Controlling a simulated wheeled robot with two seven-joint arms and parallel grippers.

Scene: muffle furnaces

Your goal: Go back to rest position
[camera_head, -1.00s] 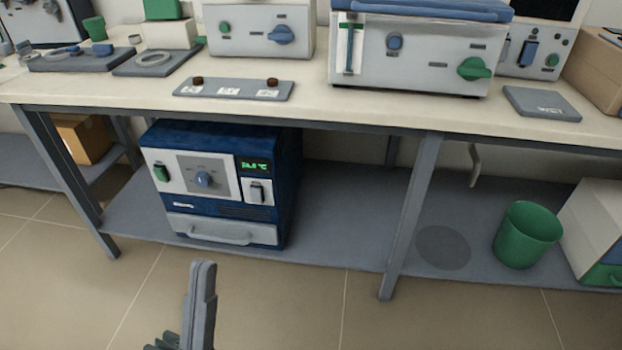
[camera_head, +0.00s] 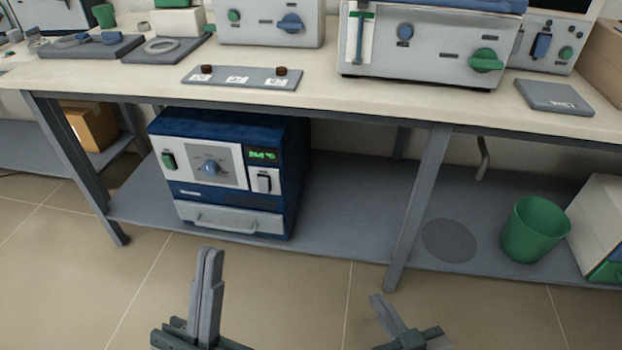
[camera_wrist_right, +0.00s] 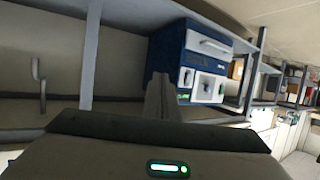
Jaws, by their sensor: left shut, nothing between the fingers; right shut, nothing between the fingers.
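My left gripper (camera_head: 209,268) is at the bottom of the head view, left of centre. It is shut and empty, pointing up over the floor in front of the workbench (camera_head: 350,116). My right gripper (camera_head: 379,300) is at the bottom, right of centre. It is shut and empty, also over the floor. The right gripper's fingers (camera_wrist_right: 159,90) show in the right wrist view in front of the lower shelf. Neither gripper touches the bench or anything on it.
A blue muffle furnace (camera_head: 228,172) stands on the lower shelf (camera_head: 345,222), its drawer shut. It also shows in the right wrist view (camera_wrist_right: 187,50). A green bin (camera_head: 532,230) stands at the right. Open floor (camera_head: 290,285) lies before the bench.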

